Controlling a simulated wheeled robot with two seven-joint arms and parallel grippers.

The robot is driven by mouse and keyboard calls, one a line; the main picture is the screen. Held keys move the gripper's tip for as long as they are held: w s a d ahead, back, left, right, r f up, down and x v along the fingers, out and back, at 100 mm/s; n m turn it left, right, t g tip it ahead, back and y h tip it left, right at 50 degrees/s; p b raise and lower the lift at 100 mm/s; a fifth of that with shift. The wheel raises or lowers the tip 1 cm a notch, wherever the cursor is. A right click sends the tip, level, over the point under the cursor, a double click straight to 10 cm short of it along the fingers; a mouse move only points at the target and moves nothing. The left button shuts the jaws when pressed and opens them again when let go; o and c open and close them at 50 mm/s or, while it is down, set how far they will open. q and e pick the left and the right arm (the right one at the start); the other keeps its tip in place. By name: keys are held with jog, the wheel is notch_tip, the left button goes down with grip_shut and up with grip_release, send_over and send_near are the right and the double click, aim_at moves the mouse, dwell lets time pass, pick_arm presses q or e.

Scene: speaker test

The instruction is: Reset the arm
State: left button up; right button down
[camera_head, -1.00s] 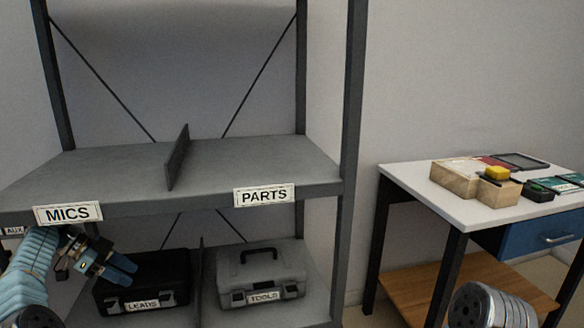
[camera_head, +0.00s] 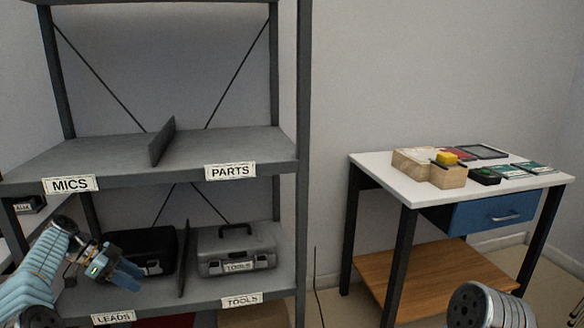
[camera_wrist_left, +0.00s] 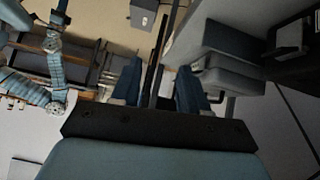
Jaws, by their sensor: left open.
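My left gripper (camera_head: 130,274) is at the lower left of the head view, on a light-blue arm. Its two dark-blue fingers are apart and hold nothing. It appears in front of the black case (camera_head: 149,240) and hides part of it; I cannot tell the gap between them. In the left wrist view the same fingers (camera_wrist_left: 158,88) stand apart with a dark upright bar seen between them. My right gripper is not in view.
A grey shelf (camera_head: 85,158) holds an upright divider (camera_head: 162,141) above and a grey case (camera_head: 237,248) below. To the right, a white-topped table (camera_head: 375,165) carries a wooden block (camera_head: 448,177) and small items. The upper shelf's bays are bare.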

pick_arm(q)
jog(key=s+d+f+n+g+y, duration=0.15)
jog(key=d+f+n, duration=0.35)
jog(key=d+f, duration=0.65)
jog(key=s+d+f+n+y, duration=0.1)
jog(key=s+d+f+n, duration=0.25)
jog(key=d+f, duration=0.75)
jog(key=s+d+f+n, duration=0.2)
jog(key=s+f, duration=0.1)
jog(key=s, duration=0.5)
jog(key=s+d+f+n+y, duration=0.1)
jog(key=s+d+f+n, duration=0.1)
jog(key=s, duration=0.6)
jog(key=s+d+f+n+y, duration=0.1)
jog(key=s+d+f+n, duration=0.2)
jog(key=s, duration=0.5)
notch_tip(320, 180, down, 2)
jog(key=shift+s+d+f, duration=0.15)
jog(key=shift+s+d, duration=0.25)
jog(key=shift+d, duration=0.15)
